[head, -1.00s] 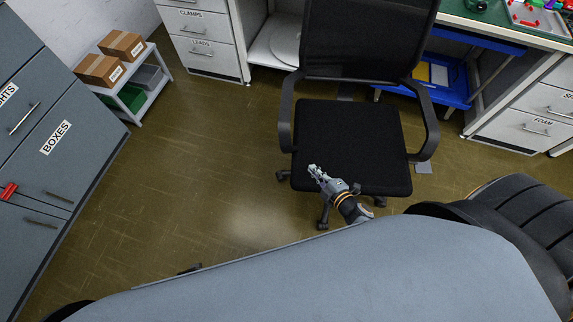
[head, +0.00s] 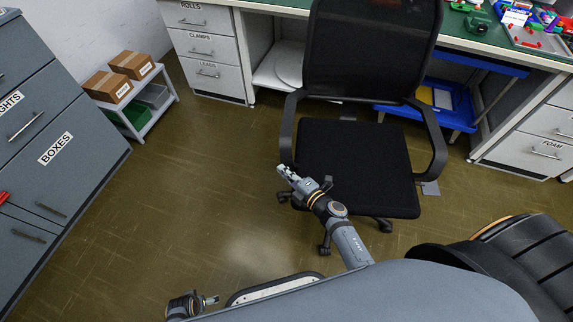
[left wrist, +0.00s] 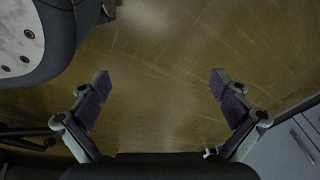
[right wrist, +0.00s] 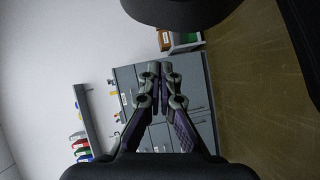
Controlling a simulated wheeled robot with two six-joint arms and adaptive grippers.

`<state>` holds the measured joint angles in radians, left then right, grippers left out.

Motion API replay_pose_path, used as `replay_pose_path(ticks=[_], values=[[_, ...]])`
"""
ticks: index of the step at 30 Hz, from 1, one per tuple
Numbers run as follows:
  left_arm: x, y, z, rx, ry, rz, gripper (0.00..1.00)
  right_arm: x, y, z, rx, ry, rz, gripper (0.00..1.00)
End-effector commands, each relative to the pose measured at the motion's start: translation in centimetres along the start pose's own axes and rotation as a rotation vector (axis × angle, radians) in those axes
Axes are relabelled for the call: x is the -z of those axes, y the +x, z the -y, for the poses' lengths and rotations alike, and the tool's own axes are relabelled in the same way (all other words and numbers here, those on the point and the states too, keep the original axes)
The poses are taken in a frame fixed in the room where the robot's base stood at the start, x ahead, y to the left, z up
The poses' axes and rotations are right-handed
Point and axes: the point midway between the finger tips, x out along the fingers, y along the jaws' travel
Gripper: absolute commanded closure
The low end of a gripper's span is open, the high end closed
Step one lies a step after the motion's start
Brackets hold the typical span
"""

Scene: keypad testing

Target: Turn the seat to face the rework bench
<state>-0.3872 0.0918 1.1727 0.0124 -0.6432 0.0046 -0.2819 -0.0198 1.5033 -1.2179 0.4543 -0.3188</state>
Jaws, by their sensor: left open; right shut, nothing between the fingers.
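A black office chair stands in front of the bench, its seat (head: 355,160) toward me and its mesh backrest (head: 370,50) on the bench side. It has an armrest on each side. My right gripper (head: 284,171) is shut and empty at the seat's left front, near the base of the left armrest (head: 287,125); I cannot tell whether it touches. The right wrist view shows its closed fingers (right wrist: 165,80) and a dark rounded chair part (right wrist: 180,10) above them. My left gripper (head: 208,301) is low at the bottom left, open over bare floor; its fingers (left wrist: 180,85) show apart in the left wrist view.
The bench (head: 470,35) with drawers and a blue shelf (head: 450,112) stands behind the chair. A grey cabinet (head: 60,160) is at the left, with a small rack (head: 150,118) of boxes beyond it. Floor (head: 200,200) between cabinet and chair is clear.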

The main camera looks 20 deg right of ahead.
Motion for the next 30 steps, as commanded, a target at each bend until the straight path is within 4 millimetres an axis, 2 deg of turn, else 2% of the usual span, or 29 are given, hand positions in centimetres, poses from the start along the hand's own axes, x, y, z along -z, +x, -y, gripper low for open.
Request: replay_pose_path(ticks=[3,7,21,23,26,30], values=[[1.3,-0.5,-0.2,-0.004,-0.001,-0.004,0.0,-1.7,1.3,0.2,0.001,-0.005,0.001,1.0],[2.0,-1.2,-0.4,-0.008,-0.002,0.0,0.0,-2.5,2.1,0.2,0.001,-0.002,0.001,1.0],[2.3,-1.6,-0.5,-0.01,-0.003,0.003,0.0,-2.9,2.7,0.0,-0.002,0.001,0.012,1.0],[2.4,-1.7,-0.6,-0.011,-0.003,0.004,0.0,-3.2,3.5,-0.2,-0.008,0.006,0.037,1.0],[3.6,-2.6,-0.9,-0.016,-0.004,-0.001,0.0,-4.0,5.7,-0.6,-0.023,0.018,0.111,1.0],[5.1,-4.6,-1.3,-0.027,-0.004,0.006,0.0,-5.4,8.2,-1.1,-0.032,0.03,0.19,1.0]])
